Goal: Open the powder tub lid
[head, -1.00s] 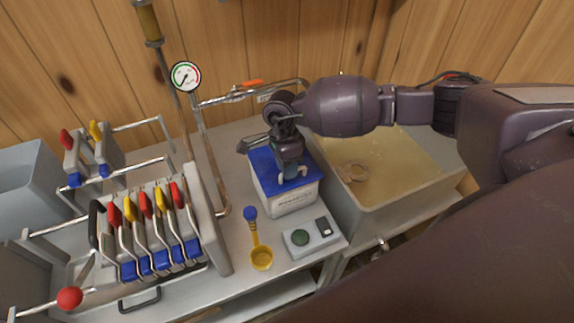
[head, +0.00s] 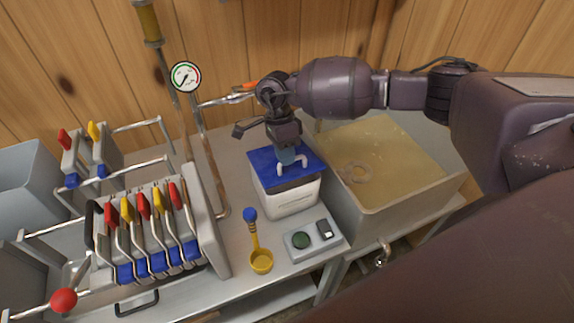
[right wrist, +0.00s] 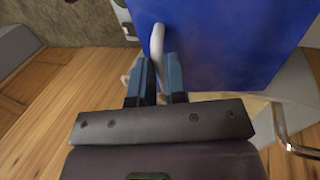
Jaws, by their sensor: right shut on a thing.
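The powder tub (head: 292,201) is a white box on the steel bench in the head view. Its blue lid (head: 262,170) lies over the top and carries a white bar handle (head: 307,158). My right gripper (head: 286,158) is shut on that handle from the back side. In the right wrist view the two fingers (right wrist: 156,78) close around the white handle (right wrist: 157,42), with the blue lid (right wrist: 225,40) filling the upper middle. I cannot tell how far the lid stands off the tub's rim. My left gripper is not in view.
A scale (head: 309,241) and a yellow scoop (head: 261,260) lie in front of the tub. A steel pan (head: 390,205) of amber liquid stands to the right. A valve rack with several coloured levers (head: 144,206) and a gauge (head: 186,77) stand to the left.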

